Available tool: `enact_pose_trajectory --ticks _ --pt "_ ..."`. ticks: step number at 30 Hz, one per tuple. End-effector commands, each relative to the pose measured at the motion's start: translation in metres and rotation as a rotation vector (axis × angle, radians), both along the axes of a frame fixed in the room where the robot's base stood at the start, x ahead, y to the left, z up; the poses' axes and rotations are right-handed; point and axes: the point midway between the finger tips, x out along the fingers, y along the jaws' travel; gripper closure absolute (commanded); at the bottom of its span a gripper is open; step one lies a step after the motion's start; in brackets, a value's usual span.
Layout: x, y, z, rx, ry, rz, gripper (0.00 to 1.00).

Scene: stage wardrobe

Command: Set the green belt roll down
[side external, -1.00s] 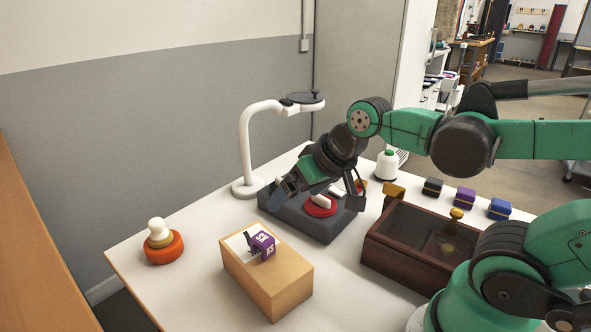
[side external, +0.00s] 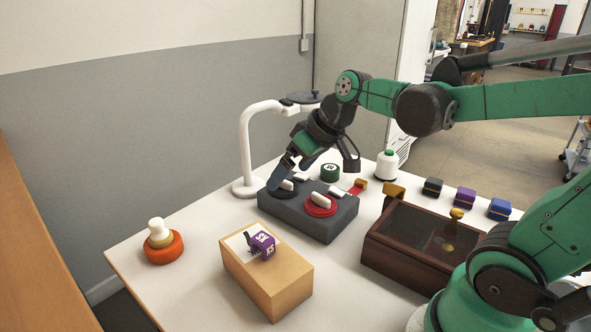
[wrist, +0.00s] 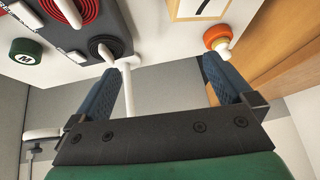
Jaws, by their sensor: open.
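The green belt roll (side external: 330,172) is a short dark-green cylinder with a white mark on its top. It sits on the white table just behind the dark grey block, and it also shows at the left of the wrist view (wrist: 26,51), where the mark reads like an M. My gripper (side external: 283,182) is open and empty, over the left end of the grey block, left of the green roll and apart from it. In the wrist view my gripper's (wrist: 157,72) blue fingers are spread wide with nothing between them.
The grey block (side external: 318,225) carries a red coil (side external: 320,206) and a black coil (side external: 284,192). A white lamp (side external: 245,150) stands close behind my gripper.

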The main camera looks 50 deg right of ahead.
Motion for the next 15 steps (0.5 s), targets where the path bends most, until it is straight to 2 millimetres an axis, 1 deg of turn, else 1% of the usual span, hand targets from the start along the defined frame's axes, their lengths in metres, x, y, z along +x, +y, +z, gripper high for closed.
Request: enact_pose_trajectory --ticks 1,3,5,8,9,11,12,14,15 --pt "0.012 -0.014 0.003 0.019 0.001 0.005 0.0" --pt "0.028 -0.032 0.004 0.048 -0.006 0.03 0.0" --pt "0.041 -0.049 0.004 0.073 -0.022 0.054 0.0" --pt "0.059 -0.082 0.002 0.106 -0.063 0.094 0.0" --pt "0.065 -0.096 -0.001 0.118 -0.086 0.111 0.0" --pt "0.073 -0.119 -0.005 0.132 -0.125 0.137 0.0" --pt "0.077 -0.135 -0.008 0.139 -0.155 0.153 0.0" --pt "0.081 -0.159 -0.014 0.145 -0.205 0.176 0.0" --pt "0.082 -0.175 -0.019 0.146 -0.241 0.192 0.0"
